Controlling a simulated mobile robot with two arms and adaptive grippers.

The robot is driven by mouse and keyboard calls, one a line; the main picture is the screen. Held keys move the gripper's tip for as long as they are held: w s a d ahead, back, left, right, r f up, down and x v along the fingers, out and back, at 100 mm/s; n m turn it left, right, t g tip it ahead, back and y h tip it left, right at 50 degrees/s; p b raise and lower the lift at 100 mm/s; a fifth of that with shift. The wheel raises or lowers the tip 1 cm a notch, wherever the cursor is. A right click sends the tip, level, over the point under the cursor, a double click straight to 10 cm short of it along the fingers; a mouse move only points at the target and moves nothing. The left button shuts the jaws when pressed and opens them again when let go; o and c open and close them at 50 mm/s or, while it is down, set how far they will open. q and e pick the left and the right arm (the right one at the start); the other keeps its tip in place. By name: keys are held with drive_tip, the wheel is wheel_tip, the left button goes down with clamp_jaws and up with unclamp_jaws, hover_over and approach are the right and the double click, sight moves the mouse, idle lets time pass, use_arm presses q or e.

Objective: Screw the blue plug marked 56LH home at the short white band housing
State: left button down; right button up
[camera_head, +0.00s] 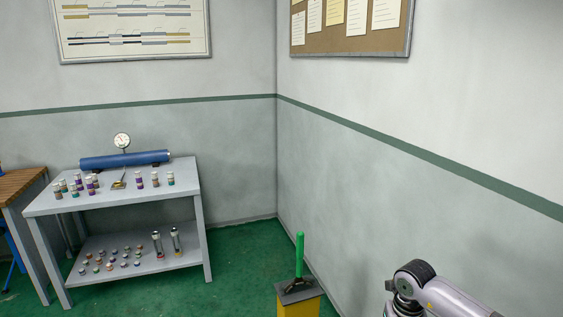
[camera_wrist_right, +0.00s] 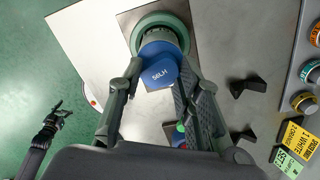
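In the right wrist view, the blue plug (camera_wrist_right: 159,74), its marking reading like 56LH, faces the camera at the upper middle. It sits in line with a green round housing (camera_wrist_right: 163,22); I cannot tell how far in it is. No white band is clearly visible on the housing. My right gripper (camera_wrist_right: 159,66) has one finger on each side of the plug and appears shut on it. My left gripper (camera_wrist_right: 61,109) is small at the left edge, over the green floor, with fingers apart and empty. The head view shows neither plug nor grippers.
Black wedge-like parts (camera_wrist_right: 249,86), a yellow card (camera_wrist_right: 299,136) with "WHITE" on it and a green card (camera_wrist_right: 288,163) lie right. In the head view, a grey table (camera_head: 120,196) holds a blue pipe (camera_head: 125,160).

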drive_tip(key=m+p, duration=0.1)
drive_tip(key=m, duration=0.4)
drive_tip(key=shift+a+r+p, duration=0.1)
drive_tip(key=shift+p, duration=0.3)
drive_tip(key=m+p, duration=0.1)
drive_tip(key=m, duration=0.2)
drive_tip(key=shift+m, duration=1.1)
clamp_jaws()
